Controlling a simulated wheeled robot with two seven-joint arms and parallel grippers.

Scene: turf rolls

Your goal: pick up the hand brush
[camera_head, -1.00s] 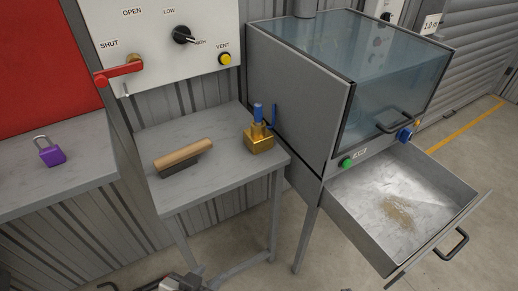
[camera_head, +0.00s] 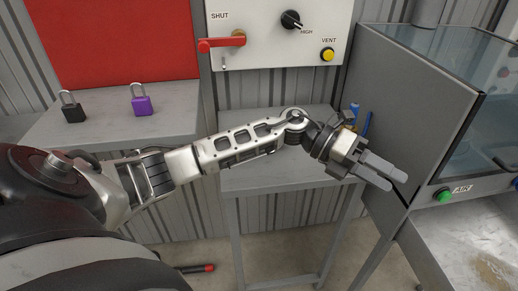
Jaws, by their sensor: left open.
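The hand brush does not show now; my left arm crosses in front of the small grey table (camera_head: 265,181) where it lay. My left gripper (camera_head: 394,181) is open and empty. It reaches past the table's right end, in front of the grey cabinet's side, with its fingers pointing right and down. My right gripper is not in view.
A black padlock (camera_head: 72,107) and a purple padlock (camera_head: 142,103) are on the left bench (camera_head: 110,131). The grey cabinet (camera_head: 412,105) stands close on the right.

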